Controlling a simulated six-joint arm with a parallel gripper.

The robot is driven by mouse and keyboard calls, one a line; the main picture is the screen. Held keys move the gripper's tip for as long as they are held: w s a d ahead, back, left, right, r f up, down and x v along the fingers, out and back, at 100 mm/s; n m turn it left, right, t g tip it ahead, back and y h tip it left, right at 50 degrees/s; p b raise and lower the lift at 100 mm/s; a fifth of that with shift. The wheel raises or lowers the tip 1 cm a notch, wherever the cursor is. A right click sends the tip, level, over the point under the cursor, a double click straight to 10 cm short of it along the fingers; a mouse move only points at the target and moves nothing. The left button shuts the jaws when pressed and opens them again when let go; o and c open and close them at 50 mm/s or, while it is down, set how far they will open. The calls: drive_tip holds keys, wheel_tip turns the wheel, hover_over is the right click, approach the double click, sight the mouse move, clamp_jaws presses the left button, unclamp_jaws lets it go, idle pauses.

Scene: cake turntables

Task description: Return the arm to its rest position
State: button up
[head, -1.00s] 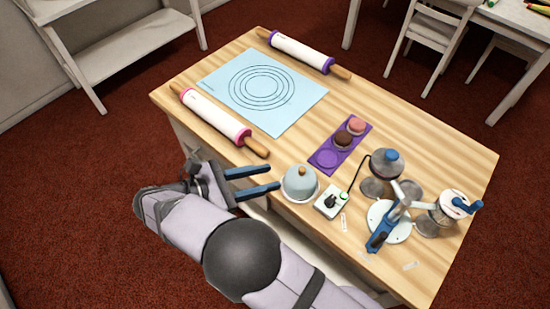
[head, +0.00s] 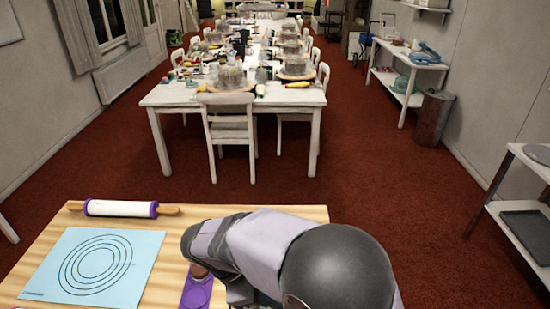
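My arm (head: 262,250) reaches in from the bottom right of the head view and lies across the right part of the wooden table (head: 190,215). My gripper is not in view; the arm's own links or the picture's lower edge hide it. A purple mat (head: 197,293) shows in part beside the arm.
A light blue mat with printed rings (head: 95,262) lies at the table's left. A rolling pin with purple ends (head: 122,208) lies along the far edge. Beyond is red floor, then a long white table (head: 235,98) with chairs. A shelf (head: 520,215) stands at right.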

drive_tip(key=s+d+f+m+g+y+b, duration=0.1)
drive_tip(key=s+d+f+m+y, duration=0.1)
drive_tip(key=d+m, duration=0.6)
drive_tip(key=s+d+f+m+y, duration=0.3)
drive_tip(key=s+d+m, duration=0.4)
drive_tip(key=m, duration=0.3)
drive_tip(key=shift+d+g+y+b, duration=0.4)
drive_tip(key=shift+d, duration=0.1)
drive_tip(key=shift+s, duration=0.1)
